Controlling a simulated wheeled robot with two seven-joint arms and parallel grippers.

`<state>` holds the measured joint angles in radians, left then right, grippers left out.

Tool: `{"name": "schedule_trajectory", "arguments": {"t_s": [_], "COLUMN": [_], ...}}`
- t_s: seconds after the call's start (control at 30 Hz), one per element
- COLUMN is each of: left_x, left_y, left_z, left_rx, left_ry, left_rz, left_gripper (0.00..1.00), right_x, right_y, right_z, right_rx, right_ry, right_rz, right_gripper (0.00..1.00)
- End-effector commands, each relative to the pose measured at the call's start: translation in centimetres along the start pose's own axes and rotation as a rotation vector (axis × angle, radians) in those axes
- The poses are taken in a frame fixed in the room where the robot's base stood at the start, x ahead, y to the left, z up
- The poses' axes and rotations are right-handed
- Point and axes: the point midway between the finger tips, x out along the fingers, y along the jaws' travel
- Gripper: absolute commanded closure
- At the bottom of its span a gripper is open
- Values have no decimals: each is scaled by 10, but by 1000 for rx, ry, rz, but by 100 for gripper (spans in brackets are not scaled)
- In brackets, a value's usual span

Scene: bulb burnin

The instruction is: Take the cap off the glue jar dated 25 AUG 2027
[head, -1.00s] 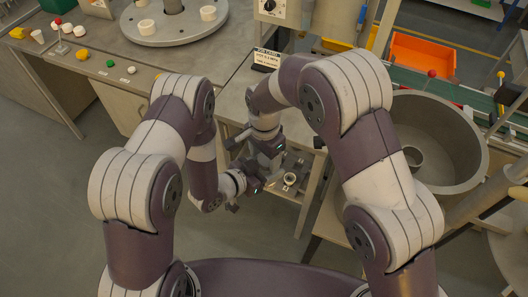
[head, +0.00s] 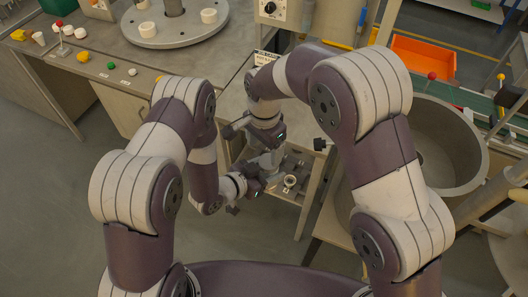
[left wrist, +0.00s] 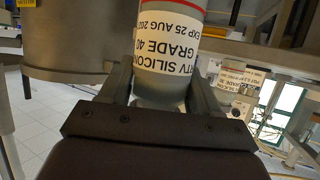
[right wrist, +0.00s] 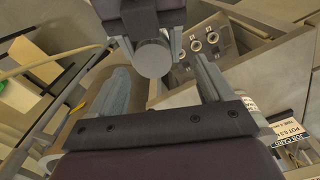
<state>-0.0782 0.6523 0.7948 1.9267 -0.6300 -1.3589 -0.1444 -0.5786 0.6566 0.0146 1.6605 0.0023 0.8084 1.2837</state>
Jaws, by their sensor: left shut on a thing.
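My left gripper (left wrist: 162,66) is shut around the jar. The jar also shows as a grey shape in the head view (head: 268,161). In the right wrist view a round grey end, apparently the cap (right wrist: 152,59), faces my right gripper (right wrist: 158,68). My right gripper is open, its fingers spread to either side of that end, with no clear contact. My left gripper's fingers flank the jar there.
A job card (head: 264,58) stands on the bench corner. A holder with several round openings (right wrist: 205,40) lies beyond the jar. A large grey drum (head: 440,150) stands at right, and an orange bin (head: 422,55) behind it. Open floor (head: 60,210) lies at left.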

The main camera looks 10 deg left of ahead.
Motion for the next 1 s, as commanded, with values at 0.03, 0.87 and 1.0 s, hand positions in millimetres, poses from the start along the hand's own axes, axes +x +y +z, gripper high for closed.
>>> {"name": "schedule_trajectory", "arguments": {"t_s": [0.03, 0.87, 1.0], "left_x": [0, 0, 0], "left_y": [0, -1, -1], "left_z": [-1, -1, -1], "left_rx": [0, 0, 0], "left_ry": [2, 2, 2], "left_rz": [-1, -2, -2], "left_gripper": [100, 100, 100], "right_x": [-4, 45, 45], "right_y": [0, 12, 12], "right_z": [0, -6, -6], "right_rx": [0, 0, 0], "right_ry": [0, -3, -2], "right_rz": [-1, 6, 5], "right_gripper": [23, 23, 23]}}
